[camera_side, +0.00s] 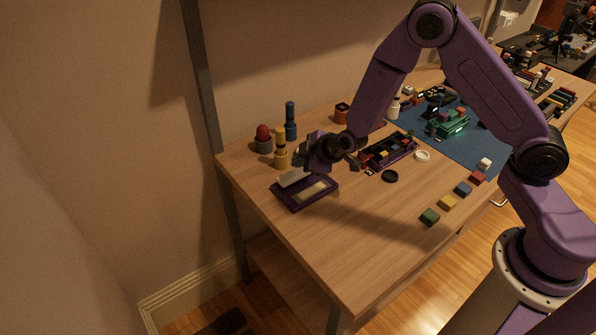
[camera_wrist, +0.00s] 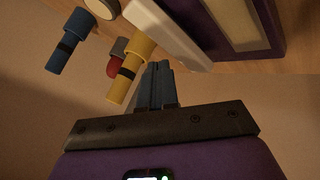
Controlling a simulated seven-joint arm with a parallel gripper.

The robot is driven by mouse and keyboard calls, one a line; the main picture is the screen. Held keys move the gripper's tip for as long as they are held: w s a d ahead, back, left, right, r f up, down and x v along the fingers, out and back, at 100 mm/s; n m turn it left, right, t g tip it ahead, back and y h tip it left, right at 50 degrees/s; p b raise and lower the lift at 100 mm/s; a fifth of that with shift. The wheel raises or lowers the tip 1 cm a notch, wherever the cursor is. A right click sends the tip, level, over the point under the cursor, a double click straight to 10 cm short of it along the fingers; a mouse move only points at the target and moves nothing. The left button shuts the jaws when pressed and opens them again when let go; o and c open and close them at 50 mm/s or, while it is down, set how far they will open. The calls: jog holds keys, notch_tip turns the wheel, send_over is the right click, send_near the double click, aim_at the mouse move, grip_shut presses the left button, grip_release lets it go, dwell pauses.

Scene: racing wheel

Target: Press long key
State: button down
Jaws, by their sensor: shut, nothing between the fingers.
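A purple box (camera_side: 305,193) with a cream panel lies at the near left of the table. A long white key (camera_side: 294,177) slants along its back edge. In the wrist view the white key (camera_wrist: 172,32) runs diagonally beside the purple box (camera_wrist: 262,20). My gripper (camera_side: 301,152) is shut and empty, above and behind the box, near the key. In the wrist view its closed fingertips (camera_wrist: 158,66) lie just below the key; I cannot tell whether they touch it.
A yellow bottle-like piece (camera_side: 281,151), a blue one (camera_side: 290,122) and a red ball in a grey cup (camera_side: 264,139) stand close to the gripper. The front middle of the table is clear.

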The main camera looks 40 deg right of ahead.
aim_at(300, 173)
jog(key=shift+r, duration=2.5)
jog(key=shift+r, duration=0.1)
dwell(0.9)
jog(key=shift+r, duration=1.8)
jog(key=shift+f, duration=0.1)
jog(key=shift+f, duration=4.3)
jog(key=shift+f, duration=0.15)
